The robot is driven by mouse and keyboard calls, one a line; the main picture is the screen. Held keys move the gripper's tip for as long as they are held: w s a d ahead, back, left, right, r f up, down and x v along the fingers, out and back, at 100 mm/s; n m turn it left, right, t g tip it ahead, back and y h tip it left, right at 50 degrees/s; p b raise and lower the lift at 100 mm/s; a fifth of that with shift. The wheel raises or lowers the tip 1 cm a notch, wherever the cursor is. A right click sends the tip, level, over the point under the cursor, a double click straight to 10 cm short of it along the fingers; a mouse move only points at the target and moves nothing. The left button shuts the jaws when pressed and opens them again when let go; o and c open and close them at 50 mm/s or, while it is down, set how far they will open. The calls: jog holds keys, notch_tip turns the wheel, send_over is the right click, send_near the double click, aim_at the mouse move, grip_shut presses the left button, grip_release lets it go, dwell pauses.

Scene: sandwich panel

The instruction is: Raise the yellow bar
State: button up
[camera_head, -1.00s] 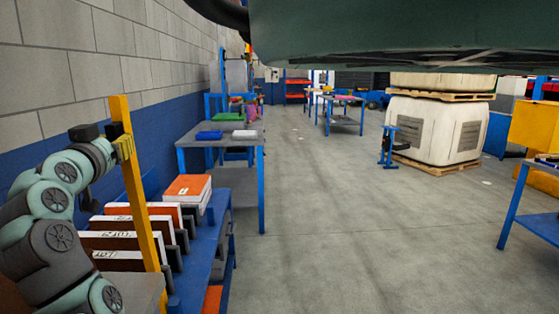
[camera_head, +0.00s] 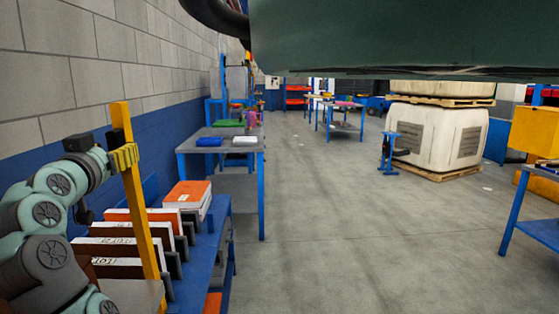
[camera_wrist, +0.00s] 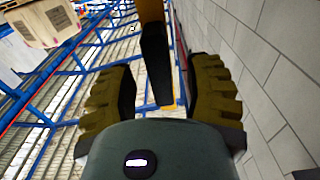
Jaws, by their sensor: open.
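The yellow bar (camera_head: 138,200) stands at the left in the head view, long and slim, leaning slightly, with its top above my gripper. My gripper (camera_head: 124,158) is at the bar's upper part, with its ridged yellowish fingers close beside it. In the wrist view my gripper (camera_wrist: 160,98) is open, its two fingers wide apart. A dark length, orange at its upper end (camera_wrist: 151,10), runs between them and looks like the bar. There are gaps on both sides of it. Whether a finger touches the bar cannot be told.
A grey wall (camera_head: 85,70) is close on the left. A blue-legged table (camera_head: 190,150) stands beyond.

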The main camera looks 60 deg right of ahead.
jog(key=v, duration=0.6)
dwell(0.7)
